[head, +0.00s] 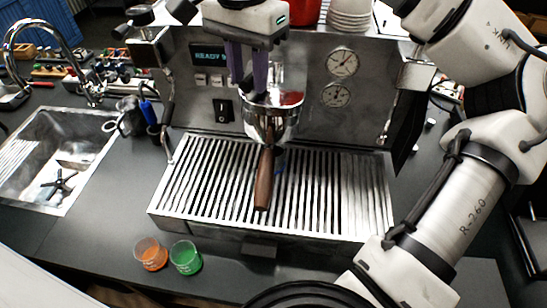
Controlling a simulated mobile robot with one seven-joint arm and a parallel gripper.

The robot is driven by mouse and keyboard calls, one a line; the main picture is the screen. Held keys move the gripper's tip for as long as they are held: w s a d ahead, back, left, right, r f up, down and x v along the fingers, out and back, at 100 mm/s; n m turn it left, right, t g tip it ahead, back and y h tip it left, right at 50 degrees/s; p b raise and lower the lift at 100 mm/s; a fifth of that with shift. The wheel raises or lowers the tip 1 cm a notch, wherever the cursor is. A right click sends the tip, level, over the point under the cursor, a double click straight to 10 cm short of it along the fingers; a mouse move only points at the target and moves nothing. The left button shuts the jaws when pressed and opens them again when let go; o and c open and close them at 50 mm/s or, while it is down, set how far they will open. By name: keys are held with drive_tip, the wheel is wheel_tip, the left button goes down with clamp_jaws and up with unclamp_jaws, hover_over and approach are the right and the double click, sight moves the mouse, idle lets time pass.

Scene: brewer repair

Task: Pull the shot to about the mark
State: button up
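The espresso machine (300,60) stands in the middle of the head view, with a lit display (212,57) whose readable part says READY. A portafilter (272,122) with a wooden handle (264,180) sits at its front, handle pointing toward me over the drip tray (330,200). Something red shows at its rim. My gripper (248,98) points down from above, its two dark purple fingers apart, with the tips by the portafilter's left rim. I see nothing clearly held between them; the tips are partly hard to make out. No mark on a cup can be read.
An orange beaker (150,254) and a green beaker (186,257) stand on the counter before the drip tray. A sink (60,150) is at left. A black rocker switch (223,111) and two gauges are on the machine's front. Stacked cups (350,14) stand on top.

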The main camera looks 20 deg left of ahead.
drive_tip(key=shift+s+d+n, duration=0.15)
drive_tip(key=shift+d+n, duration=0.6)
drive_tip(key=shift+n, duration=0.45)
drive_tip(key=shift+d+n, duration=0.85)
drive_tip(key=shift+n, duration=0.25)
drive_tip(key=shift+w+d+n, duration=0.3)
drive_tip(key=shift+d+n, duration=0.45)
drive_tip(key=shift+n, duration=0.4)
drive_tip(key=shift+w+d+n, duration=0.25)
drive_tip(key=shift+d+n, duration=0.45)
drive_tip(key=shift+n, duration=0.45)
drive_tip(key=o, duration=0.4)
wheel_tip(320, 180, up, 7)
